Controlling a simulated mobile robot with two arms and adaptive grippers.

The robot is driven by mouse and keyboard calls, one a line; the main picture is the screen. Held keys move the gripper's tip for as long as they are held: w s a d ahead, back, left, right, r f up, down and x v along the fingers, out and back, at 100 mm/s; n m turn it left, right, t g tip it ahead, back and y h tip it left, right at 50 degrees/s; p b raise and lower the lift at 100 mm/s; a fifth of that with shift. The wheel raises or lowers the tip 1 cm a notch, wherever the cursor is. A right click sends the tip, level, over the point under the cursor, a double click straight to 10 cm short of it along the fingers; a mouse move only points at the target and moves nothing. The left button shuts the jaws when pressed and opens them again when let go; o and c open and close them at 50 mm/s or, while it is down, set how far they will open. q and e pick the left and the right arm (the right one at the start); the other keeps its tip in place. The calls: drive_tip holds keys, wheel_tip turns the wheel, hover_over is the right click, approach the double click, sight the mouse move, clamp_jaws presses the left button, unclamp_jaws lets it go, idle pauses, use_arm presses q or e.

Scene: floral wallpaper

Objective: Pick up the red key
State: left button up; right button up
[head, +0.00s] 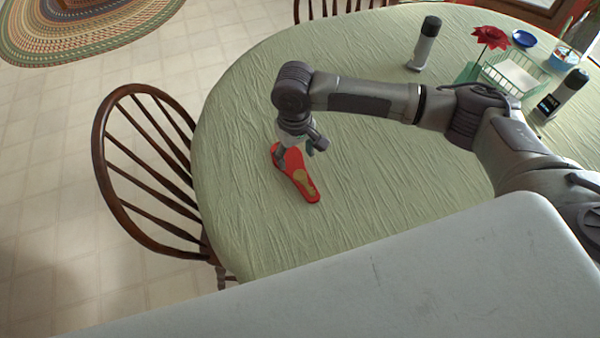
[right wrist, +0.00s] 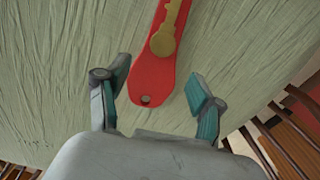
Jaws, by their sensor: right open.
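The red key (head: 305,190), a flat red piece with a gold key shape on it, lies on the green cloth of the table (head: 240,230). In the head view my right gripper (head: 300,147) is over the key's upper left end and hides part of it. In the right wrist view my right gripper (right wrist: 160,92) is open, with one teal-padded finger on each side of the red key's holed end (right wrist: 150,88). I cannot tell whether a finger touches it. My left gripper is not in view.
A wooden chair (head: 108,178) stands against the table's left edge. Dark cylinders (head: 427,45), a red flower (head: 491,37), a teal wire basket (head: 515,75) and a blue bowl (head: 524,38) stand at the far right. The cloth around the key is clear.

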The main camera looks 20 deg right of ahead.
sight(297, 170)
wheel_tip(297, 170, down, 3)
drive_tip(key=shift+s+d+r, duration=0.1)
drive_tip(key=shift+s+r, duration=0.05)
drive_tip(key=shift+r, duration=0.05)
wheel_tip(297, 170, down, 2)
drive_tip(key=shift+f, duration=0.45)
drive_tip(key=shift+c, duration=0.2)
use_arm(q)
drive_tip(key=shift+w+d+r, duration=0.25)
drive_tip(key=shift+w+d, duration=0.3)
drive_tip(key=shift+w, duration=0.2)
use_arm(e)
drive_tip(key=c, duration=1.1)
drive_tip(key=shift+c, duration=0.2)
